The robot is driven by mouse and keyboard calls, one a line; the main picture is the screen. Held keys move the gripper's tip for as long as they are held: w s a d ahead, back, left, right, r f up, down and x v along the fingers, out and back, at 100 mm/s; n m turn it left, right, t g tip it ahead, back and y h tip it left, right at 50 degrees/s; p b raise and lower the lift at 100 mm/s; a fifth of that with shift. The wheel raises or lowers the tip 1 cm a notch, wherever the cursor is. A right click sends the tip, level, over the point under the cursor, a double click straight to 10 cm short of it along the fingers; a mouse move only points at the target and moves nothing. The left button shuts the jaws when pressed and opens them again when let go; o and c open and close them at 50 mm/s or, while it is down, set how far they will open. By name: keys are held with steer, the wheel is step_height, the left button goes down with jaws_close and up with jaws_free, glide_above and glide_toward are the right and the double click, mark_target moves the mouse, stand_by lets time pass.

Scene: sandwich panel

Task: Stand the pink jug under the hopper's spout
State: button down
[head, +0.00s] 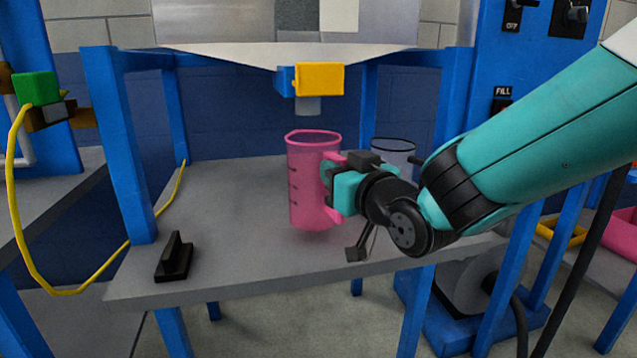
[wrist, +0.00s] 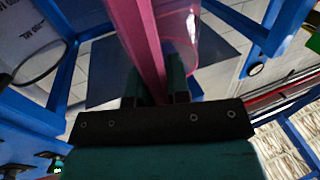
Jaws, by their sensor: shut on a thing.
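The pink jug (head: 308,185) is upright over the grey table, near its middle, with its handle to the right. My gripper (head: 335,188) is at the jug's right side, shut on its handle. The wrist view shows the handle (wrist: 142,45) running between the fingers (wrist: 155,88). The hopper's spout (head: 308,105) is a short grey tube under a yellow block, above the jug's mouth and apart from it. I cannot tell whether the jug's base touches the table or whether the spout lines up in depth.
A clear jug or beaker (head: 393,155) stands behind my gripper. A black bracket (head: 174,257) sits at the table's front left. Blue posts (head: 120,150) frame the table (head: 235,250), and a yellow cable (head: 60,290) hangs at the left.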

mark_target(329, 210)
steer(key=shift+w+a, duration=0.35)
steer(key=shift+a, duration=0.2)
steer(key=f+b, duration=0.2)
steer(key=f, duration=0.1)
steer(key=shift+w+d+f, duration=0.15)
steer(key=shift+d+f, duration=0.1)
steer(key=shift+d, duration=0.1)
steer(key=shift+a+f, duration=0.15)
steer(key=shift+a, duration=0.2)
steer(key=shift+f, duration=0.1)
steer(key=c, duration=1.1)
jaws_free()
